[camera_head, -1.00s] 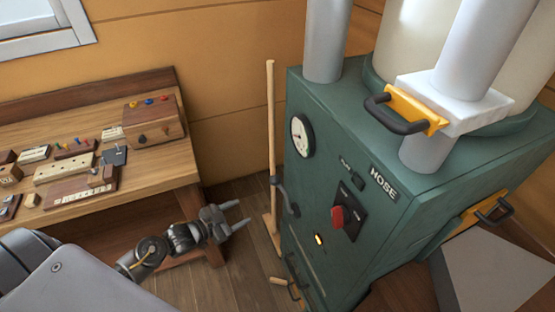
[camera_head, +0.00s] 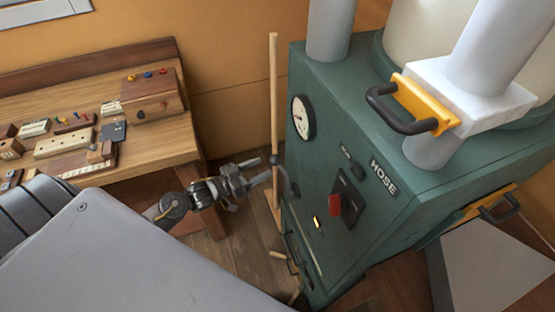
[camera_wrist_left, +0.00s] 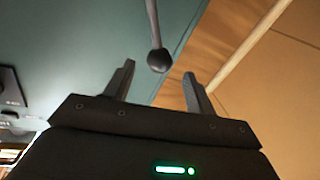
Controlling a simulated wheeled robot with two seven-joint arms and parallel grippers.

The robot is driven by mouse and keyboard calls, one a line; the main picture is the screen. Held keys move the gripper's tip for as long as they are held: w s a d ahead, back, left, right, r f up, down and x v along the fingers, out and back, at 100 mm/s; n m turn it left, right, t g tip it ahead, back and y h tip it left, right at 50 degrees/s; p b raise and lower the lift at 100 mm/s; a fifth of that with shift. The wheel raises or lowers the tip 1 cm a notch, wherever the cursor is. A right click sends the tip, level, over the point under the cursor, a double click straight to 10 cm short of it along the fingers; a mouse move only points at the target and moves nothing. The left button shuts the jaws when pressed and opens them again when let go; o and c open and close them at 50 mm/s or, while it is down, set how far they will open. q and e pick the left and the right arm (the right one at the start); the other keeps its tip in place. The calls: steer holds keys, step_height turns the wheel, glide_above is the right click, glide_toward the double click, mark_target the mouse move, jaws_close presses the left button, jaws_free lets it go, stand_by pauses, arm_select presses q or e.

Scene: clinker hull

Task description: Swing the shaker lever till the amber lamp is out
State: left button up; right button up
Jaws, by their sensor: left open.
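The shaker lever (camera_head: 290,186) is a dark rod on the left side of the green machine (camera_head: 345,150). In the left wrist view its rod ends in a round black knob (camera_wrist_left: 158,60). The amber lamp (camera_head: 316,223) glows on the machine's front, left of the red switch handle (camera_head: 335,206). My left gripper (camera_head: 264,171) is open beside the lever. In the left wrist view the knob shows between the two fingertips of my left gripper (camera_wrist_left: 159,70), with nothing gripped; whether it lies fully between them in depth I cannot tell. My right gripper is out of view.
A wooden pole (camera_head: 274,110) leans upright by the wall, close behind my gripper. A workbench (camera_head: 165,155) with several small wooden boxes stands at left. A dial (camera_head: 302,117) and a yellow-mounted handle (camera_head: 405,110) are on the machine. Bare floor shows below.

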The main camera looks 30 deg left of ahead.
mark_target(275, 159)
arm_select(q)
steer(key=p+x, duration=0.1)
steer(key=x, duration=0.4)
steer(key=shift+w+d+r, duration=0.1)
steer(key=shift+w, duration=0.15)
steer(key=shift+w+d, duration=0.25)
steer(key=shift+w, duration=0.1)
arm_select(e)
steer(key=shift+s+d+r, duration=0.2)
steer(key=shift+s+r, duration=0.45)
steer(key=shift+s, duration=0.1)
